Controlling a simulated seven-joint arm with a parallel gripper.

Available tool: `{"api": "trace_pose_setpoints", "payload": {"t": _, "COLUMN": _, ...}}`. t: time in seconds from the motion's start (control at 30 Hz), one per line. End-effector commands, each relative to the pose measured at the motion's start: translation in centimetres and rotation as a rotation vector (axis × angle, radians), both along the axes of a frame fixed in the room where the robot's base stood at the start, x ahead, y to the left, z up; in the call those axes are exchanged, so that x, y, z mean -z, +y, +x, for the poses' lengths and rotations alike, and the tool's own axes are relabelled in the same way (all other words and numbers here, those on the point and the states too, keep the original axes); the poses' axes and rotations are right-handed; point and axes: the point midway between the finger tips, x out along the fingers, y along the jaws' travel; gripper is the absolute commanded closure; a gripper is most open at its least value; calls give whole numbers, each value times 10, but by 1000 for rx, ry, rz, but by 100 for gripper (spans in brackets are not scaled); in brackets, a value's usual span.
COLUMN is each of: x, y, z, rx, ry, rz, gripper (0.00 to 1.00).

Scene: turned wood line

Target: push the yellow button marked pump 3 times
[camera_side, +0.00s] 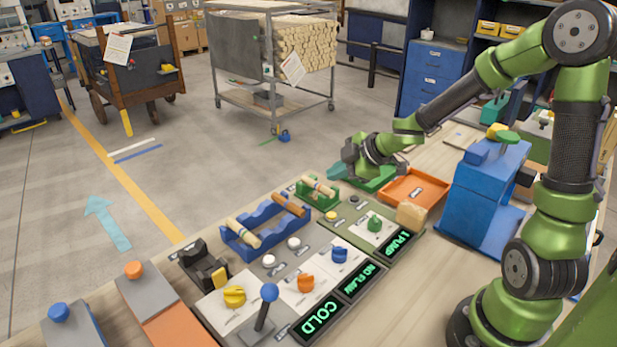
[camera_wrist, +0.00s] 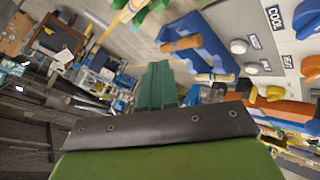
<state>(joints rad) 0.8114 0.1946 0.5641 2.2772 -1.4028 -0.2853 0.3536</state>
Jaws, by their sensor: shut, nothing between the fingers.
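A green-lit display (camera_side: 399,247) on the same panel reads "1 PUMP". My gripper (camera_side: 337,172) is above and behind the button, apart from it, near the green tray. Its teal fingers are together and hold nothing; they also show in the wrist view (camera_wrist: 157,85). I cannot make out the yellow button in the wrist view.
A dark button (camera_side: 353,198) sits beside the yellow one. The green cradle with a turned piece (camera_side: 318,187) and blue rack (camera_side: 262,228) stand close by. White buttons (camera_side: 269,261), coloured knobs and a blue-balled lever (camera_side: 268,293) fill the panel. An orange tray (camera_side: 415,188) lies right.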

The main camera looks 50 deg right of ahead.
Motion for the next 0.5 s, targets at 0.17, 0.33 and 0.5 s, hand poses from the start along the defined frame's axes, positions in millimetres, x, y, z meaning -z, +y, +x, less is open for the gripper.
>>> {"api": "trace_pose_setpoints", "payload": {"t": 0.17, "x": 0, "y": 0, "z": 0, "rx": 1, "ry": 0, "rz": 1, "gripper": 100}}
{"api": "trace_pose_setpoints", "payload": {"t": 0.33, "x": 2, "y": 0, "z": 0, "rx": -1, "ry": 1, "rz": 2, "gripper": 100}}
{"api": "trace_pose_setpoints", "payload": {"t": 0.5, "x": 12, "y": 2, "z": 0, "rx": -3, "ry": 2, "rz": 9, "gripper": 100}}
